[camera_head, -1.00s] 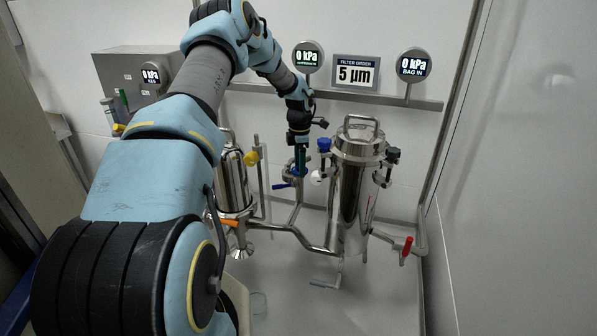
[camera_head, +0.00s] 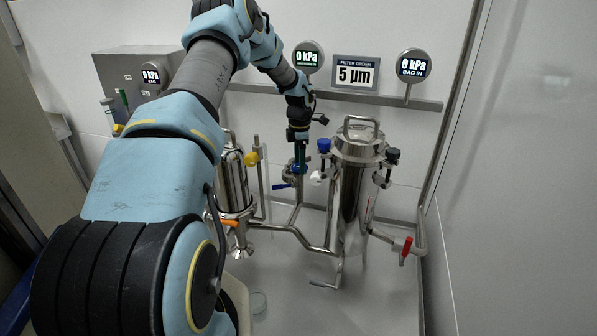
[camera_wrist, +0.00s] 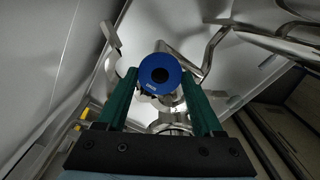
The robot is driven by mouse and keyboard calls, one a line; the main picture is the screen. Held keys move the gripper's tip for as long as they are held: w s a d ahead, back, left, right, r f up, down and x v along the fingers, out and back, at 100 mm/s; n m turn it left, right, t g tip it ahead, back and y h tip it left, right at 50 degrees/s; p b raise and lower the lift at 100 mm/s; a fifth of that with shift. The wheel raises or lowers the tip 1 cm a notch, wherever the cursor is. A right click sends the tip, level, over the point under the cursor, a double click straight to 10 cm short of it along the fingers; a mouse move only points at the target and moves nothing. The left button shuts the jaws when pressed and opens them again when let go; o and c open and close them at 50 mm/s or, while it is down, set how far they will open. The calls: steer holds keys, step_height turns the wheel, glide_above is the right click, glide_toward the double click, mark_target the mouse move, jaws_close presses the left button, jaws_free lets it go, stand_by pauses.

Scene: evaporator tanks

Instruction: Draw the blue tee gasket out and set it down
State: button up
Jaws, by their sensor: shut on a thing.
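I cannot tell whether the gasket is clear of the pipe.
A tall steel filter housing (camera_head: 357,200) stands just right of my gripper, with a narrower steel vessel (camera_head: 235,185) to the left. A pipe (camera_head: 297,233) joins the lower housings. The pale floor (camera_head: 300,305) in front is mostly clear.

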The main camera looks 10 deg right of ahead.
steer(key=shift+r+p, duration=1.45)
steer(key=shift+r, duration=1.6)
